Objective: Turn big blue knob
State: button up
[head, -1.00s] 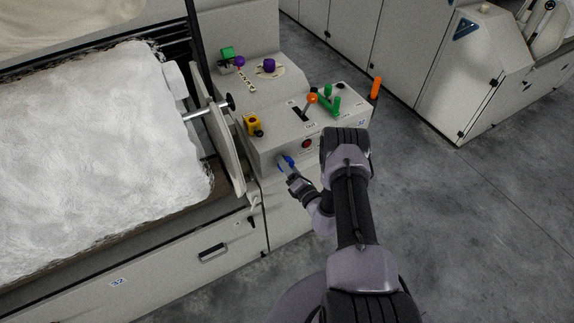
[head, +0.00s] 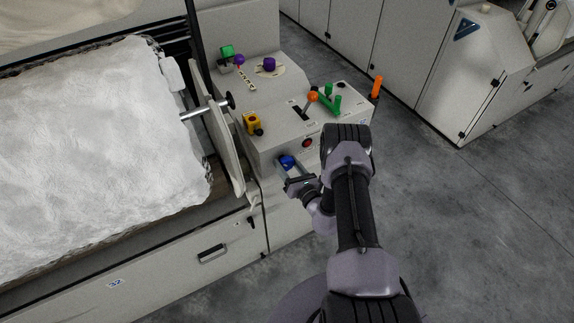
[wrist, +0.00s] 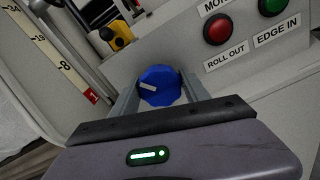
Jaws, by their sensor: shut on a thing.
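The big blue knob (head: 287,161) is on the front face of the grey-white control box. In the wrist view the knob (wrist: 163,83) is faceted, with a white pointer mark on its left part. My gripper (head: 289,166) is at the knob, with one finger on each side of it. In the wrist view the gripper (wrist: 161,89) is shut on the knob. The fingers hide parts of its sides.
A red button (wrist: 217,30) marked "ROLL OUT" and a green button (wrist: 272,5) marked "EDGE IN" are right of the knob. A yellow-and-black control (head: 253,123) and an orange-tipped lever (head: 312,97) are on top. Open floor (head: 480,230) is at right.

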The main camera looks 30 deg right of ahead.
jog(key=shift+n, duration=0.6)
jog(key=o, duration=1.4)
jog(key=shift+c, duration=0.2)
jog(key=s+p, duration=0.4)
jog(key=s, duration=1.3)
jog(key=shift+s+d, duration=0.25)
